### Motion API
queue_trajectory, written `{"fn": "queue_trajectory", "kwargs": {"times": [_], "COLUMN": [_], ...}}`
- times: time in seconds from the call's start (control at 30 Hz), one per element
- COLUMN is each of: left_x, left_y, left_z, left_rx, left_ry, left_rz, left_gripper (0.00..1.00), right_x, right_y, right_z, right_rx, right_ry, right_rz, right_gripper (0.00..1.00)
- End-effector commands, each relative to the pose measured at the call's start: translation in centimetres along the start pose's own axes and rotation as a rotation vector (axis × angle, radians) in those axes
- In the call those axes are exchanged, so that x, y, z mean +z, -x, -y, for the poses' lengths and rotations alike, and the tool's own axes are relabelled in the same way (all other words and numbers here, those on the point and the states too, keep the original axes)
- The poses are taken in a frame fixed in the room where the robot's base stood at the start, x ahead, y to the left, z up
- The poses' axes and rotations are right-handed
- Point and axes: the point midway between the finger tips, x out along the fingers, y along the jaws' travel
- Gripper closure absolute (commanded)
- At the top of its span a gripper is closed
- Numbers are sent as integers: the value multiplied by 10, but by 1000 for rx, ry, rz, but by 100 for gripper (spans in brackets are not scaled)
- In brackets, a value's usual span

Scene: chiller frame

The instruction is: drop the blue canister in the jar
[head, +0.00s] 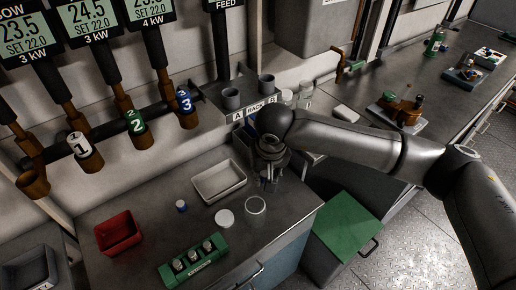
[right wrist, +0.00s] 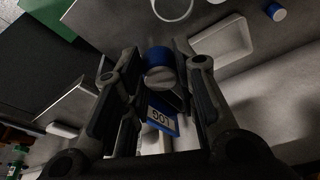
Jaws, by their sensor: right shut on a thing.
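My right gripper (head: 268,182) hangs above the counter, just behind and right of the clear jar (head: 255,207). In the right wrist view the right gripper (right wrist: 160,75) is shut on a blue canister (right wrist: 158,57) with a grey end, held between its fingers. The canister is hard to make out in the head view. The jar stands open on the counter, and its round rim (right wrist: 188,17) shows at the top of the wrist view. The canister is beside the jar, not over its mouth. My left gripper is not in view.
A white tray (head: 203,193), a white disc (head: 225,218), a small blue-and-white container (head: 181,207), a red bin (head: 135,239) and a green rack (head: 170,275) with several vials surround the jar. A blue log book (right wrist: 171,126) lies behind the gripper. Gauges hang at upper left.

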Motion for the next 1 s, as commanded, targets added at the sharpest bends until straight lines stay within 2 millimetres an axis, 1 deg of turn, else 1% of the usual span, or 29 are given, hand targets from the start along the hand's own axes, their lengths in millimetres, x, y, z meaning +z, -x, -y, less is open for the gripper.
{"fn": "queue_trajectory", "kwargs": {"times": [0.03, 0.1, 0.2, 0.47, 0.8, 0.9, 1.0], "left_x": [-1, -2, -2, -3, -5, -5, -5], "left_y": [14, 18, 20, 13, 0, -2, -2], "left_z": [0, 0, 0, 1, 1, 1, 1], "left_rx": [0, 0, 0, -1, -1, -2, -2], "left_ry": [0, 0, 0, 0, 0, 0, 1], "left_rz": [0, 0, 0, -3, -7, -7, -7], "left_gripper": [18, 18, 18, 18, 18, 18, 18], "right_x": [-6, -10, -12, -8, 2, 3, 3], "right_y": [8, 7, 5, -12, -48, -53, -54], "right_z": [7, 13, 16, 18, 18, 18, 18], "right_rx": [-2, -5, -6, -8, -8, -8, -8], "right_ry": [9, 19, 26, 27, 27, 27, 27], "right_rz": [2, 1, 1, 3, 2, 1, 1], "right_gripper": [86, 86, 86, 86, 86, 86, 86]}}
